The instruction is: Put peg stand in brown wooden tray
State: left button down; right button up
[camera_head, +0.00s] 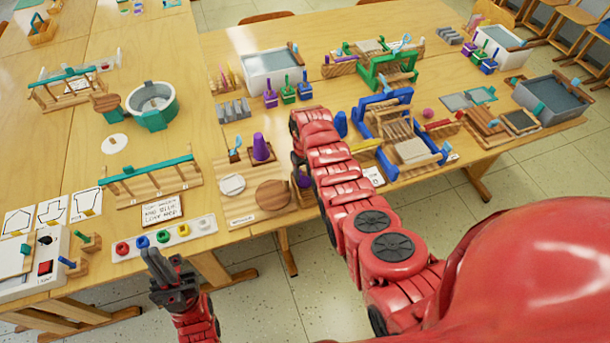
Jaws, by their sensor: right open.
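A flat brown wooden tray (240,218) lies on the near table, left of my right arm. It holds a purple cone (261,148), a pale disc, a brown disc and a small wooden stand with an upright teal peg (235,152). Small wooden stands with a green and a blue peg (80,252) are at the table's left front; I cannot tell which is the peg stand.
A white strip with coloured rings (166,238) lies near the front edge. A teal-barred wooden rack (150,180) stands behind it. A blue-framed loom (385,125) and a white bin (268,72) crowd the table beyond my right arm. Floor shows in front.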

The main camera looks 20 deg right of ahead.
notch_tip(320, 180, up, 9)
jog(key=shift+w+b, duration=0.1)
jog(key=shift+b, duration=0.65)
notch_tip(320, 180, up, 8)
jog(key=p, duration=0.5)
jog(key=shift+f+p, duration=0.25)
jog(key=shift+p, duration=0.15)
